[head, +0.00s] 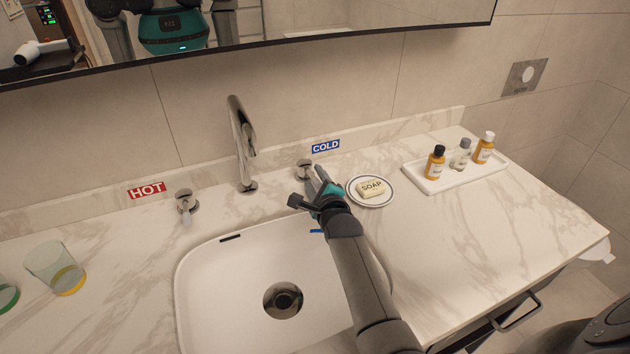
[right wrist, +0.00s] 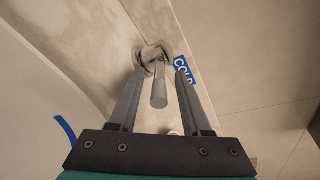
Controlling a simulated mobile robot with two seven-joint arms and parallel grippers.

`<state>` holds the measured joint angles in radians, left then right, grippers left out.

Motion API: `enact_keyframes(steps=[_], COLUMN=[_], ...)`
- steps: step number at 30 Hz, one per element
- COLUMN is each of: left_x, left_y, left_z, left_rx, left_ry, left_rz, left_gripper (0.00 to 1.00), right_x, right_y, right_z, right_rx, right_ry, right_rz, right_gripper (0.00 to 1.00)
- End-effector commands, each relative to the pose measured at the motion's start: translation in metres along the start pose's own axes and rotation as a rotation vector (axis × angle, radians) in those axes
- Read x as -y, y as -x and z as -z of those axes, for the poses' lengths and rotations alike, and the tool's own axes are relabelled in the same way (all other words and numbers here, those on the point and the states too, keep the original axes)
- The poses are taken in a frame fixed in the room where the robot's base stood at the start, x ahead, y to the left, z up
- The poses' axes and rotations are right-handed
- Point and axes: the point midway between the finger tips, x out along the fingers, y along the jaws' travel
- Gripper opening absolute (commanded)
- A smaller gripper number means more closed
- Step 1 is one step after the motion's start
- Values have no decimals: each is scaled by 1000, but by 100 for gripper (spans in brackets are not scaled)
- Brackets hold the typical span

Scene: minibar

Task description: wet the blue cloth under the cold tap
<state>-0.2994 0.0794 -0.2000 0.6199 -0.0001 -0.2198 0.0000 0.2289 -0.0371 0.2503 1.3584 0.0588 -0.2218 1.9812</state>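The cold tap knob (head: 304,168) stands behind the basin, below the blue COLD label (head: 325,146). My right gripper (head: 314,183) is at this tap. In the right wrist view, its open fingers (right wrist: 160,78) lie on either side of the tap's grey lever (right wrist: 159,90), with gaps showing. The chrome spout (head: 241,142) stands left of it; no water shows. A small blue strip (head: 316,231) shows at the basin beside my right arm, and also in the right wrist view (right wrist: 66,131). I cannot tell whether it is the cloth. My left gripper is out of view.
The white basin (head: 215,285) has a dark drain (head: 283,300). A soap dish (head: 371,200) sits close right of my right gripper. A white tray (head: 455,178) with small bottles is farther right. The hot tap (head: 186,201) and a glass (head: 56,267) are left.

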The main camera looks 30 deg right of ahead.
Motion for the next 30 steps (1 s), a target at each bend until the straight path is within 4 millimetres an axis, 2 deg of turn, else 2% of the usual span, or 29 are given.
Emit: enact_keyframes(steps=[1,13,30], left_x=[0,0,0], left_y=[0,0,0], left_z=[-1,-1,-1], left_rx=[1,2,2], left_ry=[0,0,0], left_rz=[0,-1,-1], left_gripper=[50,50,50], right_x=[0,0,0], right_y=[0,0,0], right_z=[0,0,0], right_rx=[0,0,1], right_ry=[0,0,0], right_rz=[0,1,1], right_gripper=[44,0,0])
